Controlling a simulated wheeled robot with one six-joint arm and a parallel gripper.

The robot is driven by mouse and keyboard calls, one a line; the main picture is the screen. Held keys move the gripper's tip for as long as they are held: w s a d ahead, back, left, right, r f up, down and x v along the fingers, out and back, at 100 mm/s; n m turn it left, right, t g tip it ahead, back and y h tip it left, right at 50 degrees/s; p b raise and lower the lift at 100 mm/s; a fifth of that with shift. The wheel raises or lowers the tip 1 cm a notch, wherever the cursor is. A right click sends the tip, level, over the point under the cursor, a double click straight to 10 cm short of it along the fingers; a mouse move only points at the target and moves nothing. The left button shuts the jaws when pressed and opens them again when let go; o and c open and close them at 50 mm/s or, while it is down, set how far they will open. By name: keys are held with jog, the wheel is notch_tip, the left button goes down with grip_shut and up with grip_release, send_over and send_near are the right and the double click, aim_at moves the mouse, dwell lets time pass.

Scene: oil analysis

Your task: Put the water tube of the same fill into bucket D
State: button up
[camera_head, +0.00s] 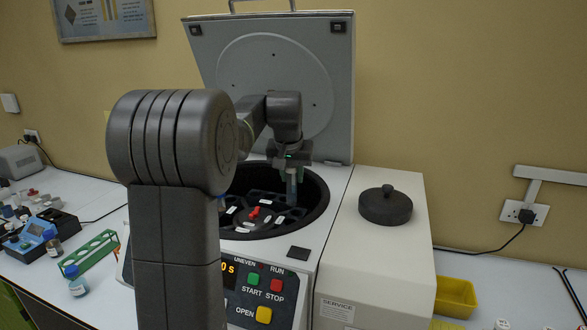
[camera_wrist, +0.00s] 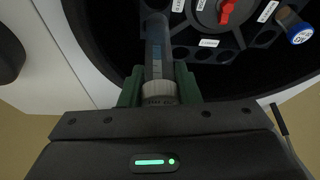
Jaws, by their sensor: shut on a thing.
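My gripper (camera_head: 292,160) is shut on a clear tube (camera_head: 292,186) and holds it upright over the open centrifuge bowl. In the wrist view, my gripper (camera_wrist: 158,88) has its green fingers on either side of the pale ribbed cap (camera_wrist: 158,93). The tube (camera_wrist: 158,48) points at the rotor's edge; I cannot tell whether its tip is inside a hole. The rotor (camera_wrist: 238,42) has a red knob (camera_wrist: 228,10), dark holes and white labels (camera_wrist: 208,43), too small to read, so I cannot pick out bucket D. Another tube (camera_wrist: 296,30) with a blue-and-white cap sits at the rotor's right.
The centrifuge lid (camera_head: 275,80) stands open behind my arm. A dark round lid (camera_head: 385,205) lies on the white cabinet at the right. A green rack (camera_head: 90,250), a blue-capped bottle (camera_head: 75,280) and a yellow bin (camera_head: 455,296) are on the bench.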

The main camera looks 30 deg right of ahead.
aim_at(291, 205)
jog(key=shift+s+a+f+b, duration=0.15)
jog(key=shift+f+b, duration=0.25)
jog(key=shift+f, duration=0.05)
notch_tip(291, 205, down, 8)
jog(key=b, duration=0.7)
jog(key=shift+f+b, duration=0.2)
jog(key=shift+b, duration=0.15)
jog(key=shift+f+b, duration=0.35)
jog(key=shift+f, duration=0.5)
jog(key=o, duration=1)
jog(key=v, duration=1.3)
jog(key=shift+a+r, duration=0.15)
jog(key=shift+r, duration=0.2)
